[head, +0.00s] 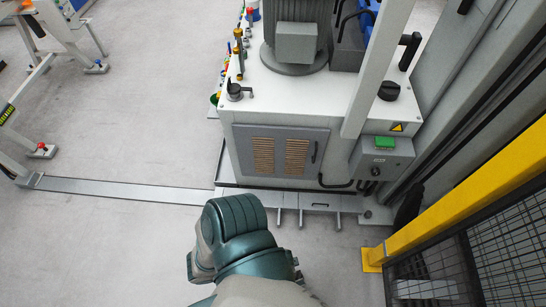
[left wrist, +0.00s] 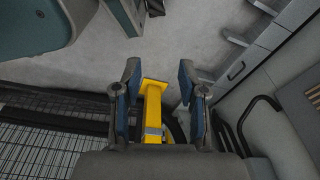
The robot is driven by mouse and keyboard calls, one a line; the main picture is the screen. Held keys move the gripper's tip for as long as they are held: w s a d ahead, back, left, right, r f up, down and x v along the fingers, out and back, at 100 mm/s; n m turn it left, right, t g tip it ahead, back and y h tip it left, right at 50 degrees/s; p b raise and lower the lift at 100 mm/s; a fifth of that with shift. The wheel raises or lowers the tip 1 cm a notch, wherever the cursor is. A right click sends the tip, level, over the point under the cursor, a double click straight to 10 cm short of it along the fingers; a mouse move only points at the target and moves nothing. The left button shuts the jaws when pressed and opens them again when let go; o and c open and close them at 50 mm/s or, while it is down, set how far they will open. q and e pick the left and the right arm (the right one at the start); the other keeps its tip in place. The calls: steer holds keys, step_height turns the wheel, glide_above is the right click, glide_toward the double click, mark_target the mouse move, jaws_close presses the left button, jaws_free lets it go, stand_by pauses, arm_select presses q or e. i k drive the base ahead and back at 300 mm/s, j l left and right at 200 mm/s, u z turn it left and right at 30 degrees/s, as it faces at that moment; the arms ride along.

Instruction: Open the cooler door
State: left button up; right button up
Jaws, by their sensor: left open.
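The cooler door is a grey panel with two brown slatted vents (head: 270,150), low on the front of a white machine cabinet in the head view. It looks shut. A dark bar handle (head: 314,152) sits near its right edge. In the left wrist view, my left gripper (left wrist: 160,82) is open and empty, its two blue-padded fingers over the floor. At the right of that view is the grey machine front, with a brown vent edge (left wrist: 315,94) and a dark curved bar or cable, to the right of the fingers. My right gripper is in neither view.
A yellow fence post (head: 450,220) with black mesh stands at the right; its foot (left wrist: 152,100) shows beyond my fingers. A grey box with a green top (head: 382,158) and dark cables sit right of the door. Metal bars (head: 300,214) stick out along the floor.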

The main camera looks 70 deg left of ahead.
mark_target(268, 151)
steer(key=j+u, duration=0.15)
steer(key=u, duration=1.8)
